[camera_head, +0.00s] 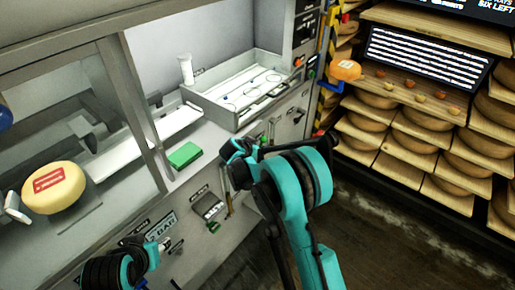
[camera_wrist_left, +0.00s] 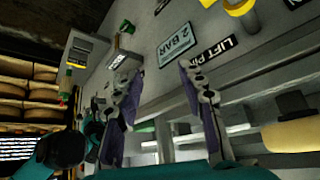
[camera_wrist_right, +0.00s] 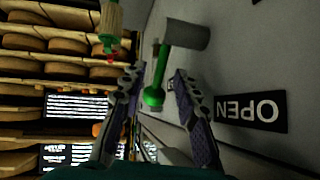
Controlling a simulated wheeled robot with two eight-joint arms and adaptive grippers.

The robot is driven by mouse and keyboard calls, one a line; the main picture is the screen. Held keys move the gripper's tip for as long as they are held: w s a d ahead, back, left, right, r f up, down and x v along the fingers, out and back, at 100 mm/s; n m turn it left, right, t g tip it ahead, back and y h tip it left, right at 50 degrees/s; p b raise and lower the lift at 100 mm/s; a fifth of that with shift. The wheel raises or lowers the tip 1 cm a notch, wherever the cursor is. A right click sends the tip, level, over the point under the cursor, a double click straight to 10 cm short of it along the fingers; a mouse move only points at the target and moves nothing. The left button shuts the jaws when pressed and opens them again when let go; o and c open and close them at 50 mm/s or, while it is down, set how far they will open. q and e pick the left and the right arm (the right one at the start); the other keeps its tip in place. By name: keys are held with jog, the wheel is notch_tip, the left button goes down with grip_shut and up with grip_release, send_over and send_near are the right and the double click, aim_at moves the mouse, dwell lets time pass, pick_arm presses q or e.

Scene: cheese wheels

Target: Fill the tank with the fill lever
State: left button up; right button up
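In the right wrist view, a green-ended lever (camera_wrist_right: 155,92) on a grey cylindrical hub (camera_wrist_right: 187,35) stands out from the grey panel, beside an OPEN label (camera_wrist_right: 250,111). My right gripper (camera_wrist_right: 157,76) is open, with the lever's green end seen between its fingers; I cannot tell whether they touch it. In the head view my right gripper (camera_head: 236,160) is at the cabinet front, partly hidden by its arm. My left gripper (camera_wrist_left: 160,70) is open and empty before the panel with the 2 BAR label (camera_wrist_left: 176,37). No label marks a fill lever or tank legibly.
A white basin (camera_head: 195,91) with rings in it is set in the counter, near a white cup (camera_head: 186,70) and green block (camera_head: 184,155). A yellow cheese wheel (camera_head: 54,188) sits behind glass at left. Shelves of cheese wheels (camera_head: 375,127) stand at right. Dark floor (camera_head: 385,235) is clear.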

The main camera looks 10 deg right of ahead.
jog(key=v, duration=1.1)
jog(key=shift+s+a+r, duration=0.2)
jog(key=shift+s, duration=0.1)
jog(key=s+d+r+n+g+y, duration=0.1)
jog(key=s+d+r+n+y, duration=0.15)
jog(key=s, duration=0.55)
jog(key=s+d+r+n+y, duration=0.15)
jog(key=s+d+r, duration=0.25)
jog(key=s, duration=0.4)
jog(key=s+f+n+y, duration=0.1)
jog(key=s+n, duration=0.1)
jog(key=s, duration=0.6)
jog(key=s+a+f+n+y, duration=0.1)
jog(key=s+f+n, duration=0.1)
jog(key=s, duration=0.6)
jog(key=shift+n, duration=0.7)
dwell(2.7)
